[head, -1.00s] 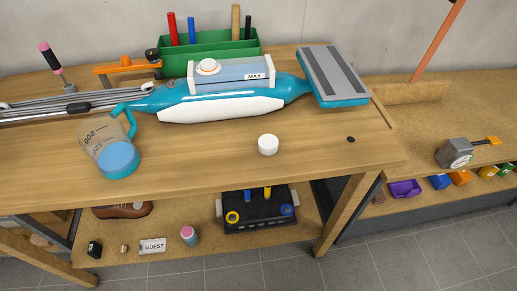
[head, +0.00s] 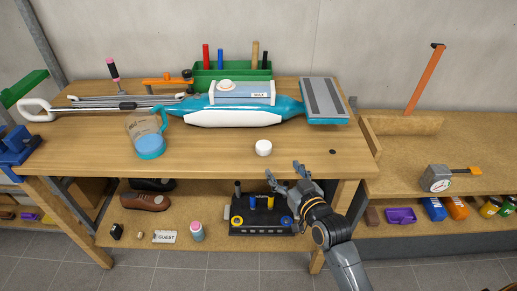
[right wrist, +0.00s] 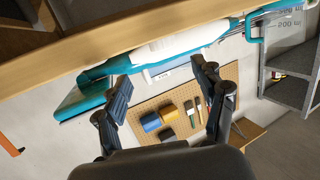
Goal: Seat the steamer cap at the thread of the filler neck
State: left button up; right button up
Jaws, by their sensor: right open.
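The white steamer cap (head: 263,148) lies on the wooden workbench (head: 220,160), near its front edge. The teal and white steamer (head: 235,117) lies behind it, with a clear tank marked MAX on top. A round whitish part with an orange-brown tint (head: 227,84) on the tank looks like the filler neck; its thread is too small to make out. My right gripper (head: 283,176) is open and empty, in front of the bench edge, to the right of and nearer than the cap. Its spread fingers also show in the right wrist view (right wrist: 160,77), where the cap is not seen. My left gripper is not in view.
A measuring jug (head: 148,142) with blue liquid stands left of the cap. A green bin (head: 232,76) with markers stands behind the steamer. The lower shelf holds shoes, a black organizer (head: 250,226) and small items. The benchtop around the cap is clear.

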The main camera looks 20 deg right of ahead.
aim_at(265, 146)
jog(key=x, duration=0.8)
jog(key=shift+w+r+p, duration=0.15)
jog(key=shift+w+p, duration=0.2)
jog(key=shift+w+r, duration=0.1)
jog(key=shift+w, duration=0.1)
jog(key=p+x, duration=0.1)
jog(key=x, duration=0.4)
jog(key=shift+a+r, duration=0.15)
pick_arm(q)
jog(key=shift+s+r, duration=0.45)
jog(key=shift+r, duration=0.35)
pick_arm(e)
jog(key=shift+s, duration=0.1)
jog(key=c, duration=1)
